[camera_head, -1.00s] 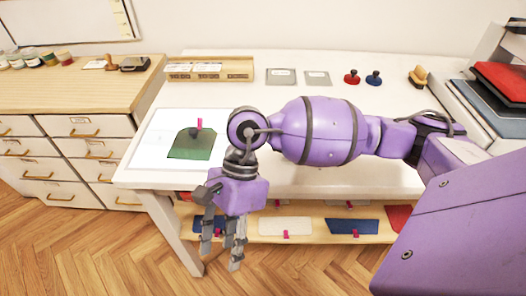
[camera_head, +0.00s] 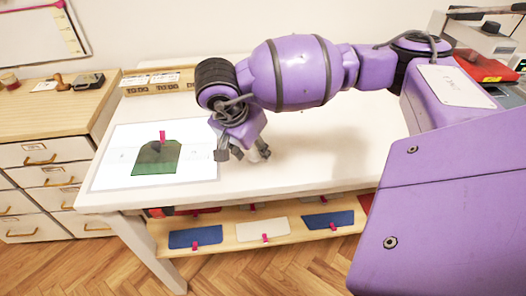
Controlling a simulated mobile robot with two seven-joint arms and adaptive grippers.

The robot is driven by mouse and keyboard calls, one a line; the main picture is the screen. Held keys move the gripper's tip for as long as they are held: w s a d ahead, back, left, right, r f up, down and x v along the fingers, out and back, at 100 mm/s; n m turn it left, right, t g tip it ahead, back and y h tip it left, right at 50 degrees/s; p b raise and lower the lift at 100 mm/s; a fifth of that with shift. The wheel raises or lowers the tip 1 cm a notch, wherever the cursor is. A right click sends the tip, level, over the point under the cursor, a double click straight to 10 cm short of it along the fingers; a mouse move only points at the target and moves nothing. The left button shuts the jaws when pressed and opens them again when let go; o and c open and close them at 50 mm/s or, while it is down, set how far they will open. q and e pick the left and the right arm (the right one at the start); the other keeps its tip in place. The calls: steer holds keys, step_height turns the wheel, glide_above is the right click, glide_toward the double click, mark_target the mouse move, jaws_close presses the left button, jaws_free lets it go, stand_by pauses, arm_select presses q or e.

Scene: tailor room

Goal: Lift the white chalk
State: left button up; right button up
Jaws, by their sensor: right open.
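I cannot make out the white chalk. It may be hidden behind my right arm or too faint against the white table (camera_head: 335,185). My right gripper (camera_head: 241,156) is over the table, just right of the light panel (camera_head: 108,178). Its fingers point down and are spread apart, with nothing visible between them. Its height above the tabletop is hard to tell. My left gripper is not in view.
A green piece (camera_head: 157,160) with a pink tab lies on the panel. A wooden box (camera_head: 158,82) stands at the back. A shelf (camera_head: 320,232) below holds several tagged coloured swatches. A drawer cabinet (camera_head: 45,150) stands left. The tabletop's middle front is clear.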

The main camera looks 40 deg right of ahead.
steer(key=shift+d+f, duration=0.2)
steer(key=shift+f, duration=0.45)
jaws_close()
steer(key=shift+r, duration=0.1)
